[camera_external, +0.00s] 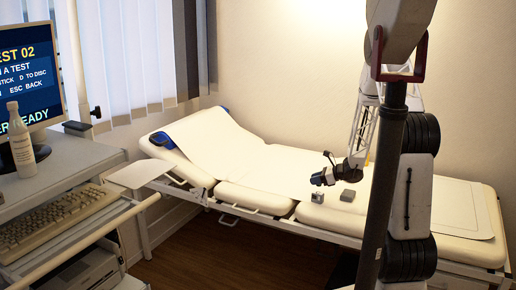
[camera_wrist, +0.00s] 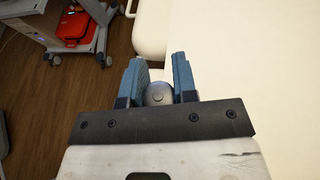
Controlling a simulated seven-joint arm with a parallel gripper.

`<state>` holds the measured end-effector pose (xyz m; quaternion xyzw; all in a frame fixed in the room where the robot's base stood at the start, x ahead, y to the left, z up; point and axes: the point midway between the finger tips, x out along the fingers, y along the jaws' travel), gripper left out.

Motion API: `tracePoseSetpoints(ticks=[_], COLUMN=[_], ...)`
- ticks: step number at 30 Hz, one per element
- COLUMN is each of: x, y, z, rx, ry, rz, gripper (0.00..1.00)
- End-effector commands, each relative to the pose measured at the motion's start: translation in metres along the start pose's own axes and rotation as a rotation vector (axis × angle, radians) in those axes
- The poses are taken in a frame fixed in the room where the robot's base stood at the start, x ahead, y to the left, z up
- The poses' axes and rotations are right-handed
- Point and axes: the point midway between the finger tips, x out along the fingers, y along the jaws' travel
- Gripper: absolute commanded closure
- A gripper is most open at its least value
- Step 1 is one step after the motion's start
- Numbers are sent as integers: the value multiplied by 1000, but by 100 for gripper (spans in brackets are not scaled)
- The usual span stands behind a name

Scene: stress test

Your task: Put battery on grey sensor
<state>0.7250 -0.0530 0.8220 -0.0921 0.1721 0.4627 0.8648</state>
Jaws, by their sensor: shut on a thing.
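My gripper (camera_external: 320,178) is above the bed's near edge. In the wrist view its two blue finger pads (camera_wrist: 159,72) are closed on both sides of a silver, round-ended object, which looks like the battery (camera_wrist: 159,95). The battery's far end is hidden, and it cannot be made out in the external view. A small grey block (camera_external: 348,195) sits on the bed just right of my gripper. A smaller grey block (camera_external: 318,197) lies below the gripper, near the bed's edge. I cannot tell for certain which of these is the grey sensor.
The cream padded bed (camera_external: 265,165) extends left and right, with clear surface around the blocks. At left are a desk with a keyboard (camera_external: 55,217), a monitor (camera_external: 30,70) and a white bottle (camera_external: 22,145).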

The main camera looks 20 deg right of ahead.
Motion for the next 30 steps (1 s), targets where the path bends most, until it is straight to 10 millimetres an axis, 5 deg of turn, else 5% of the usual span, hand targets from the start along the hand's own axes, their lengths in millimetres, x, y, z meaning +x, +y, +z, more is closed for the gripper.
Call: tracePoseSetpoints(ticks=[13, 30], x=[2, 14], y=[-2, -2], z=[-1, -32], rx=[1, 0], ry=[0, 0], rz=[0, 0], gripper=[97, 97])
